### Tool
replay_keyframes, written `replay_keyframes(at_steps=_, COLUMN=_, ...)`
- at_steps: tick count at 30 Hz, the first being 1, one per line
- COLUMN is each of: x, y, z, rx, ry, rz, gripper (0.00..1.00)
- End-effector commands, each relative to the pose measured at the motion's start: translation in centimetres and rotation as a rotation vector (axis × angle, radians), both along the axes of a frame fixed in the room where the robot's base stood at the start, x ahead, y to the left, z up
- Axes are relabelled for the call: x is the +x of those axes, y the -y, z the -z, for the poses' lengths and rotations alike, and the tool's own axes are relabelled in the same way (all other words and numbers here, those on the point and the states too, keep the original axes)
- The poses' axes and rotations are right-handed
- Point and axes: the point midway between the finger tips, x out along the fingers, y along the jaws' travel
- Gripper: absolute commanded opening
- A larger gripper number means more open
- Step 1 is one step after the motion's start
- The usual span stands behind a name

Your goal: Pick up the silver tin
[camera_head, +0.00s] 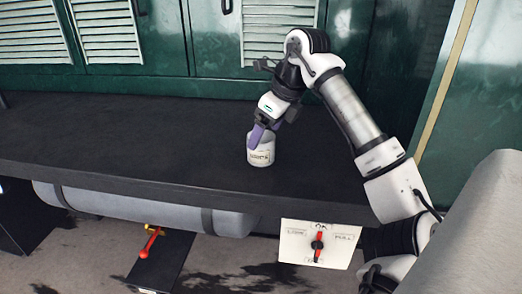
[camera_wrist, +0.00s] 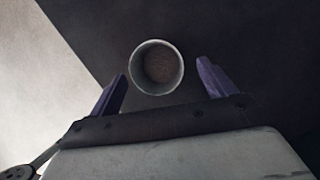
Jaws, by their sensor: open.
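The silver tin (camera_head: 261,152) stands upright on the dark shelf, pale and cylindrical with dark lettering on its side. In the wrist view the tin (camera_wrist: 157,46) shows from above as a round rim around a dark brownish inside. My gripper (camera_head: 267,134) is at the tin's top in the head view, its purple fingers partly in front of it. In the wrist view my gripper (camera_wrist: 160,84) is open, with one finger to each side and the tin ahead between their lines. I cannot tell whether a finger touches the tin.
The dark shelf (camera_head: 110,140) is bare around the tin. Green panels with white louvres (camera_head: 105,30) rise behind it. Below the front edge are a grey cylinder (camera_head: 140,205), a red-handled lever (camera_head: 150,243) and a white plate with a red and black switch (camera_head: 317,258).

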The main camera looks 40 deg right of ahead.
Motion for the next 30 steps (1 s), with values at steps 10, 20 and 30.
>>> replay_keyframes(at_steps=10, x=1.1, y=-0.8, z=3.7, rx=0.003, ry=0.000, rz=-0.003, gripper=0.83)
replay_keyframes(at_steps=20, x=1.7, y=-0.9, z=5.3, rx=0.001, ry=0.001, rz=0.001, gripper=0.83)
replay_keyframes(at_steps=30, x=1.7, y=-0.9, z=5.3, rx=0.001, ry=0.001, rz=0.000, gripper=0.48)
